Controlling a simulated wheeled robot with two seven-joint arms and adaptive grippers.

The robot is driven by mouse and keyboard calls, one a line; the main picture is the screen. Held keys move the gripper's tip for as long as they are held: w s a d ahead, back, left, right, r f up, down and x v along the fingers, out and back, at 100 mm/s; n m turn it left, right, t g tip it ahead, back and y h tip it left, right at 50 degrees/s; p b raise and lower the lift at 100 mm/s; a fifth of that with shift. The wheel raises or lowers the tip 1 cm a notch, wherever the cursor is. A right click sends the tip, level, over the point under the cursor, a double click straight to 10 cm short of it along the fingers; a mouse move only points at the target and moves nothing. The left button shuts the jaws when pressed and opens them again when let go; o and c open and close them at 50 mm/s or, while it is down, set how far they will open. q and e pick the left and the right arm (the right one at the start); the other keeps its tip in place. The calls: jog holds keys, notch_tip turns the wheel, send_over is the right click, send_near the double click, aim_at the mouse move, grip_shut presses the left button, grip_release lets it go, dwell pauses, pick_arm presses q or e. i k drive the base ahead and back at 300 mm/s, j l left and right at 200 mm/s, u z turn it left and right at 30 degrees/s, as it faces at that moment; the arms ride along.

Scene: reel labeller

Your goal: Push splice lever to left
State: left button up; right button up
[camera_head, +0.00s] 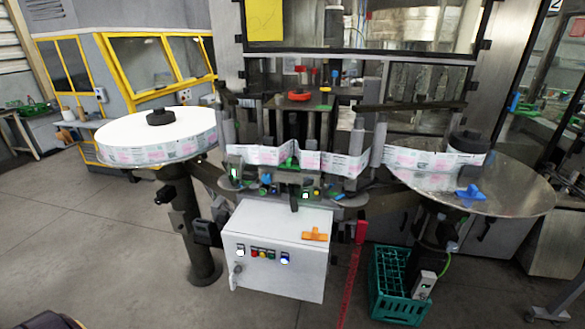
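The labeller stands ahead of me, with a printed label web (300,158) running between its two reels. A small dark lever-like part (294,202) points down at the front of the middle plate, just above the white control box (277,270). It looks close to upright. I cannot tell for sure that it is the splice lever. An orange T-shaped piece (315,234) lies on top of the control box. Neither of my grippers shows in this view.
The full left reel (160,123) and the right reel plate (500,196) stick out on both sides. A red handle-like part (361,232) hangs right of the control box. A green crate (398,290) stands on the floor at right.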

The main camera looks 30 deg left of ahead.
aim_at(292, 199)
jog(key=i+l, duration=0.15)
jog(key=l, duration=0.25)
jog(key=i+l, duration=0.2)
jog(key=l, duration=0.15)
jog(key=i+l, duration=0.15)
jog(key=l, duration=0.25)
jog(key=i+l, duration=0.15)
jog(key=l, duration=0.25)
